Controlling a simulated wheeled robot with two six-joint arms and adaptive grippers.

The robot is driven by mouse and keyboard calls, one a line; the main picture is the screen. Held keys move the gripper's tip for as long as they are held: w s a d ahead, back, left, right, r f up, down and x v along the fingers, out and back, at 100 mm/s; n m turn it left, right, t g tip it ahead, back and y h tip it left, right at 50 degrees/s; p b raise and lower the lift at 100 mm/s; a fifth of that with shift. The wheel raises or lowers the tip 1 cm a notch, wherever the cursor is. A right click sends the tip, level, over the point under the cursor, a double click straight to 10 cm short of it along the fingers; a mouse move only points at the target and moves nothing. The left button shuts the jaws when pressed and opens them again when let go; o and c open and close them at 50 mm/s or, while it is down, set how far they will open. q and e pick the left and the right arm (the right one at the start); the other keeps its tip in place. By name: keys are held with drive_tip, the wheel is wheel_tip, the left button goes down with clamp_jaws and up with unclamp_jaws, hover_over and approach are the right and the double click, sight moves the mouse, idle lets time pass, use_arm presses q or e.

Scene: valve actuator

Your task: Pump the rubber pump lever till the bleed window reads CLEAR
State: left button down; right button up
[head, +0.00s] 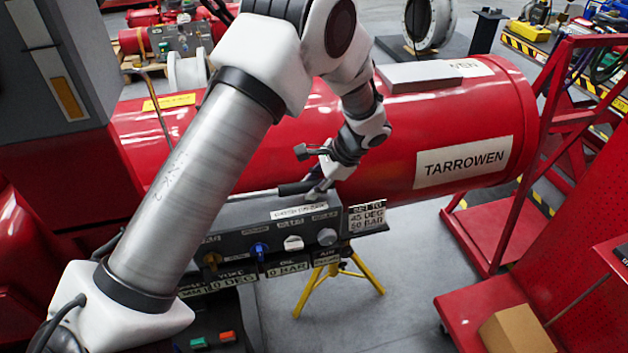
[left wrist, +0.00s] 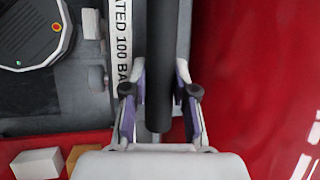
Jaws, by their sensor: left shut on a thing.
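The pump lever (head: 297,187) is a thin rod with a black rubber grip above the grey control panel (head: 240,222). My left gripper (head: 318,188) is at the grip's right end. In the left wrist view the black rubber grip (left wrist: 159,50) runs between the two fingers of my left gripper (left wrist: 159,92), which is shut on it. Readout plates show 0 DEG and 0 BAR (head: 287,268). I cannot make out the bleed window's text. My right gripper is out of view.
A big red cylinder marked TARROWEN (head: 430,130) lies just behind the panel. A sign (head: 367,217) reads 45 DEG, 50 BAR. A yellow stand (head: 365,284) is below. A red cart (head: 470,310) with a cardboard box (head: 517,332) stands right. Floor between is clear.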

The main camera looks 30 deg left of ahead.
use_arm(q)
drive_tip(key=c, duration=1)
unclamp_jaws()
drive_tip(key=shift+o, duration=0.5)
drive_tip(key=shift+s+r, duration=0.1)
drive_tip(key=shift+w+d+r, duration=0.15)
drive_tip(key=shift+w+r, duration=0.05)
drive_tip(key=shift+r, duration=0.1)
drive_tip(key=v, duration=1.1)
drive_tip(key=shift+r, duration=0.15)
drive_tip(key=shift+s, duration=0.15)
